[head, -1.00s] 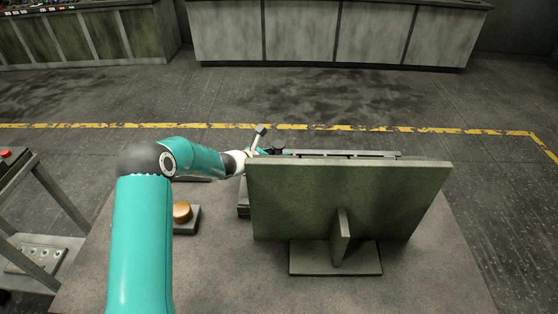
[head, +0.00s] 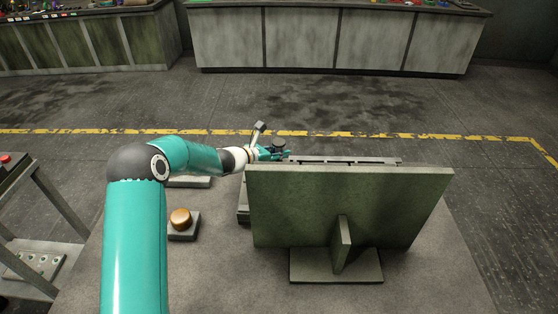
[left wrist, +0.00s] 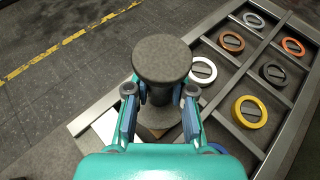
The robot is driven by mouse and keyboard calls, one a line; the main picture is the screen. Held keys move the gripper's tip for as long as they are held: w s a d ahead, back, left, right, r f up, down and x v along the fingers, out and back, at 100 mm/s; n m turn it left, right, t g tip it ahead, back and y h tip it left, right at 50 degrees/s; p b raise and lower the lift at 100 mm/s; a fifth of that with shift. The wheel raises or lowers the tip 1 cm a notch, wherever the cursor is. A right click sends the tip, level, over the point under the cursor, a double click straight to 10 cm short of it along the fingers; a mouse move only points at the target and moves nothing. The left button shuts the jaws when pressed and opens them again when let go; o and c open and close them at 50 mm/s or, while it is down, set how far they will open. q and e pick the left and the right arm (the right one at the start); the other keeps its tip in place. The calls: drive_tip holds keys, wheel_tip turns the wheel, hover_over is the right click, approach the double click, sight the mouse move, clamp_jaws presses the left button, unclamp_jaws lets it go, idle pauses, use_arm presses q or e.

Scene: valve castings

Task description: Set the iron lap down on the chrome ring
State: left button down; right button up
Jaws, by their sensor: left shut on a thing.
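The iron lap is a dark grey round piece with a flat disc top (left wrist: 162,60) on a narrower stem. My left gripper (left wrist: 160,108) is shut on its stem and holds it upright; in the head view the lap (head: 279,146) shows just past the board's upper left corner, at the gripper (head: 268,153). A pale ring (left wrist: 203,71) lies in a tray compartment right of the lap, and another pale ring (left wrist: 254,20) lies at the far end. My right gripper is not in view.
The compartmented tray (left wrist: 222,78) also holds orange, grey and yellow (left wrist: 250,112) rings. In the head view an upright green board (head: 345,205) hides most of it. A brass knob on a grey block (head: 181,220) stands at the left.

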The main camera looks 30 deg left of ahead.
sight(279, 141)
use_arm(q)
wheel_tip(279, 141, up, 8)
drive_tip(key=shift+p, duration=0.6)
drive_tip(key=shift+r+p, duration=0.7)
drive_tip(key=shift+r, duration=0.35)
drive_tip(key=shift+f, duration=0.1)
